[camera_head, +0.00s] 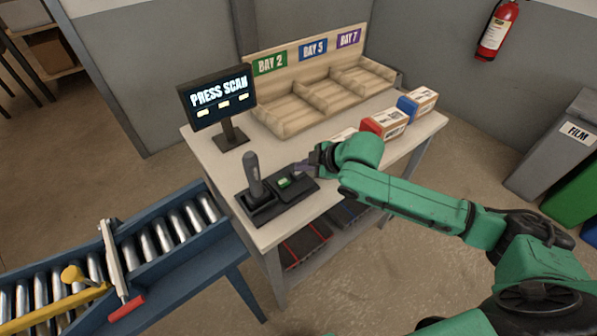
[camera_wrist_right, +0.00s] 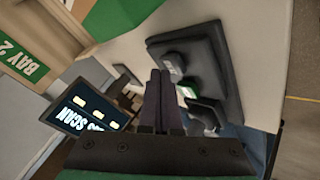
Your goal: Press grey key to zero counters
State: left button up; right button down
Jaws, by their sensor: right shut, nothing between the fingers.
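A black key pad (camera_head: 293,192) lies on the table top in front of the screen. A green-lit key (camera_head: 284,183) shows on it, and in the right wrist view it is a pale green patch (camera_wrist_right: 184,91). A dark grey raised part (camera_wrist_right: 178,58) of the pad shows near my fingertips in the right wrist view; I cannot tell for sure that it is the grey key. My right gripper (camera_head: 300,168) is shut and empty, over the pad's far edge; its dark fingers (camera_wrist_right: 160,74) point at the pad. Contact cannot be told. My left gripper is out of view.
A handheld scanner (camera_head: 253,175) stands in its holder left of the pad. The screen (camera_head: 218,98) reads "PRESS SCAN". Wooden bays (camera_head: 290,118) stand behind. Red (camera_head: 385,123) and blue-ended (camera_head: 417,104) boxes lie right. A roller conveyor (camera_head: 150,240) is at left.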

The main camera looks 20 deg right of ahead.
aim_at(302, 174)
jog(key=shift+f, duration=0.5)
dwell(0.5)
jog(key=shift+r+p, duration=0.95)
jog(key=shift+p, duration=0.1)
notch_tip(302, 174, up, 5)
jog(key=p, duration=0.5)
jog(key=shift+r+p, duration=0.1)
jog(key=shift+p, duration=0.3)
jog(key=shift+a, duration=0.1)
